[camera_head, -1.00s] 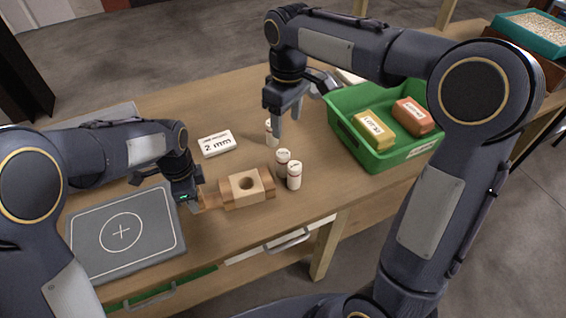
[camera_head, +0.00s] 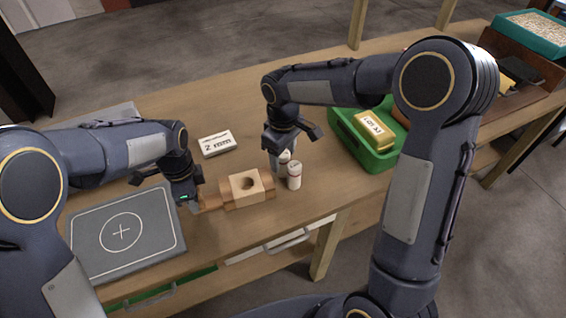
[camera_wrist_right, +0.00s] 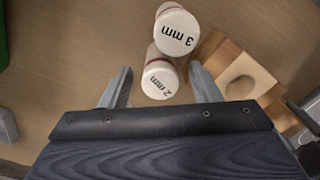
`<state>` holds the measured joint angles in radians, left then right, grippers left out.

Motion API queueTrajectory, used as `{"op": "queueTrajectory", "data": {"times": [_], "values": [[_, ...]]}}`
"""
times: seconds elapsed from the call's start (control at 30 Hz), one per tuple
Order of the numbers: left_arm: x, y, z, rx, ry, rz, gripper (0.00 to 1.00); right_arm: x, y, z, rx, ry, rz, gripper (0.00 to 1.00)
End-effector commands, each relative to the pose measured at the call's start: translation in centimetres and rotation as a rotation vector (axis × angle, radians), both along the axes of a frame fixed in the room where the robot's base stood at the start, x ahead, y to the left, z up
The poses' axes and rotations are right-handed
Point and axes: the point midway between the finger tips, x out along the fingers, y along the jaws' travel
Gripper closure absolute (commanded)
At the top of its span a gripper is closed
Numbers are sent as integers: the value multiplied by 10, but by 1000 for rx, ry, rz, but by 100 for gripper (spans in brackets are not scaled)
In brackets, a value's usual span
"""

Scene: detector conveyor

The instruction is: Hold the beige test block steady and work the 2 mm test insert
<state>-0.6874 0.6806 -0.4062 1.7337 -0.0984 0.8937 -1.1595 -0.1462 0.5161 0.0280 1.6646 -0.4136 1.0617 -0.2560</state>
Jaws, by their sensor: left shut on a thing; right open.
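The beige test block (camera_head: 245,186), with a round hole on top and brown ends, lies on the table. My left gripper (camera_head: 200,203) is shut on its left end. My right gripper (camera_head: 277,160) is open, pointing down just beyond the block. In the right wrist view, the white-capped 2 mm test insert (camera_wrist_right: 161,80) stands between the open fingers (camera_wrist_right: 160,92), with no grip on it visible. The 3 mm insert (camera_wrist_right: 176,32) stands close beside it; it also shows in the head view (camera_head: 294,177). The block's hole (camera_wrist_right: 240,88) looks empty.
A white "2 mm" card (camera_head: 217,143) lies behind the block. A grey plate with a circle and cross (camera_head: 150,255) is at the left. A green bin (camera_head: 375,160) with a yellow labelled pack (camera_head: 374,130) is at the right. The third insert is hidden in the head view.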

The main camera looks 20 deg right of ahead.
Motion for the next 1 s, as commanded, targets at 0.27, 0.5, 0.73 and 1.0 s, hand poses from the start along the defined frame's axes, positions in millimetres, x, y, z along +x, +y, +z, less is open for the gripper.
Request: {"op": "queueTrajectory", "data": {"times": [0.27,0.5,0.73,1.0], "values": [[0,0,0,0,0,1,98,0,0,-3,0,0,-1,43],[0,0,0,0,0,0,98,0,0,-3,0,0,-1,75],[0,0,0,0,0,0,98,0,0,-3,1,-1,0,97],[0,0,0,0,0,0,98,1,0,11,0,-4,0,97]]}}
